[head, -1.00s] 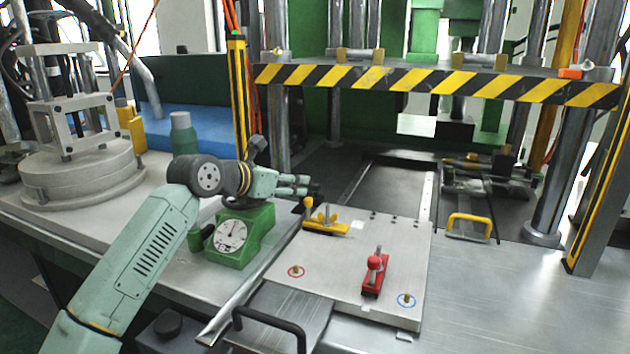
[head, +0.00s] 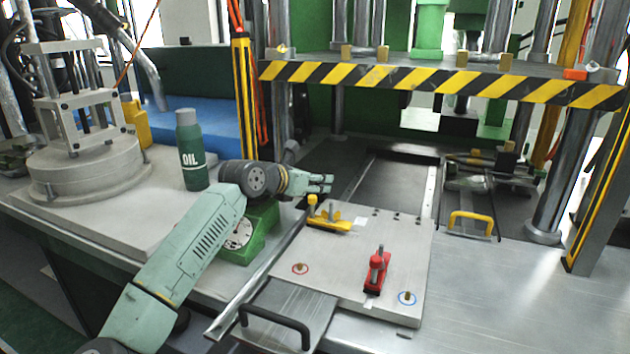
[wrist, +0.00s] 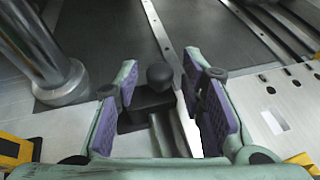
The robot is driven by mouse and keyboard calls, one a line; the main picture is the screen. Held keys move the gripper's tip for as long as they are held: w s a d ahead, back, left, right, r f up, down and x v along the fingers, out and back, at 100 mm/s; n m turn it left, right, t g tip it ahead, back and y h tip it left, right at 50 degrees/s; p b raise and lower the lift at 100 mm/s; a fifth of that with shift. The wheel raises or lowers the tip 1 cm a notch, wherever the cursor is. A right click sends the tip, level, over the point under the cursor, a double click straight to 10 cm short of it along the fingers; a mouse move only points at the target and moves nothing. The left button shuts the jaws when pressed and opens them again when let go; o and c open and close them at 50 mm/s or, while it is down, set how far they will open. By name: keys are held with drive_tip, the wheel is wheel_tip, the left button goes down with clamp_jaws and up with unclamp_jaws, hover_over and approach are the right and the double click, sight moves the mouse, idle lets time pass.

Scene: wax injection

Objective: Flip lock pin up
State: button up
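A black round knob (wrist: 160,74) on a dark block, which I take for the lock pin, shows in the wrist view. My gripper (head: 326,183) is open and holds nothing. In the head view it reaches right, just behind the back left corner of the light metal mould plate (head: 335,265). The knob is hidden or too small to tell there. Whether the pin lies flat or stands up I cannot tell.
A yellow clamp (head: 330,222) and a red clamp (head: 376,268) sit on the plate. A green dial gauge (head: 247,235) and an oil bottle (head: 191,150) stand by my arm. A metal column (wrist: 45,55) rises close left in the wrist view. A striped press beam (head: 430,82) spans overhead.

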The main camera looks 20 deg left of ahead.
clamp_jaws()
idle(0.6)
